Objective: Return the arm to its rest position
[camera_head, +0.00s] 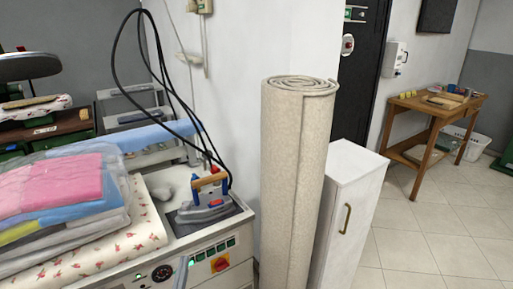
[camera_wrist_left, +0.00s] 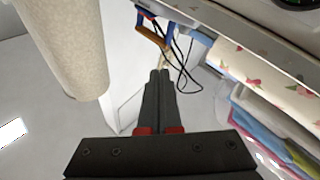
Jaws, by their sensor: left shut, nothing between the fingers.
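My left gripper (camera_wrist_left: 160,76) shows in the left wrist view with its two dark fingers together and nothing between them. It is in free space, apart from the things around it. In the head view, only a small dark piece at the lower edge in front of the ironing station may be part of it; I cannot tell. My right gripper is in neither view.
An ironing station (camera_head: 210,255) holds an iron (camera_head: 205,205) with black cables and bagged folded clothes (camera_head: 60,190). A rolled carpet (camera_head: 295,180) and white cabinet (camera_head: 350,200) stand right of it. A wooden table (camera_head: 430,106) is farther back; tiled floor (camera_head: 430,240) is clear.

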